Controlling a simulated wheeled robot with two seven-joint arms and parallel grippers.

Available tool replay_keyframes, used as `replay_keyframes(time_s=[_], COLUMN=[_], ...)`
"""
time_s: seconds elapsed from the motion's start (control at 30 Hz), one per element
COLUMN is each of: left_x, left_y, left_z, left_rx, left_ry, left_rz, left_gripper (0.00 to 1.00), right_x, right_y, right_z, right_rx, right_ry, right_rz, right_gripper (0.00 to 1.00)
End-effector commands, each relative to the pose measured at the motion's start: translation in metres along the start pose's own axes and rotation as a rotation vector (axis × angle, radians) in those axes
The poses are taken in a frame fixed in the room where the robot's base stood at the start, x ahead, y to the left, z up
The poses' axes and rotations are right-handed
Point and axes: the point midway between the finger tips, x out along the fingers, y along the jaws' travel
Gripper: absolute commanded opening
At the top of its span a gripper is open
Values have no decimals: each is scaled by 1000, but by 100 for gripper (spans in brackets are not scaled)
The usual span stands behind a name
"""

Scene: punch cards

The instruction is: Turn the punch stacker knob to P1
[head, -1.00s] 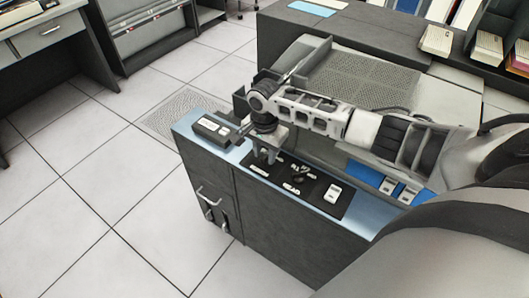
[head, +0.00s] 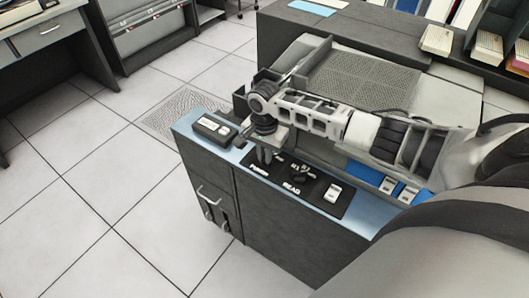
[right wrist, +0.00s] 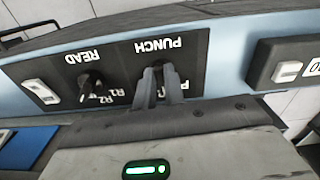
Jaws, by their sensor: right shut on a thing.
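My right gripper (head: 265,155) points down at the PUNCH side of a black control panel (head: 317,199) on the blue cabinet top. In the right wrist view its two fingers (right wrist: 160,82) are close together just below the PUNCH label (right wrist: 159,45), shut on the punch stacker knob. The fingers hide the knob, so its pointer cannot be read. The position labels beside it are partly covered too. The READ knob (right wrist: 90,83), black with a pointer, stands free beside it; it also shows in the head view (head: 297,176). My left gripper is not in view.
A white rocker switch (head: 333,192) sits at the panel's right end. A dark box with a white button (head: 214,129) stands at the cabinet's left end. The floor in front is clear.

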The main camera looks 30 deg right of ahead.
Motion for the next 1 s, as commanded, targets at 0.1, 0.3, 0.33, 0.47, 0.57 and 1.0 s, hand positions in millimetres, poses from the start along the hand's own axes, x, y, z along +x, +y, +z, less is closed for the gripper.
replay_keyframes(time_s=[0.1,0.3,0.33,0.47,0.57,1.0], left_x=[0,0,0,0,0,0], left_y=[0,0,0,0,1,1], left_z=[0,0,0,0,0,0], left_rx=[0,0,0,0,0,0], left_ry=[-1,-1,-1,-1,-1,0], left_rz=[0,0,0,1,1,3], left_gripper=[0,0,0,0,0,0], right_x=[-1,-1,-1,-1,-1,-2], right_y=[1,2,2,4,4,6], right_z=[0,-1,-1,-2,-2,-4], right_rx=[-74,-241,-267,-376,-454,-670], right_ry=[0,1,1,0,0,2], right_rz=[-1,-2,-2,-1,-1,-2], right_gripper=[0,0,0,0,0,0])
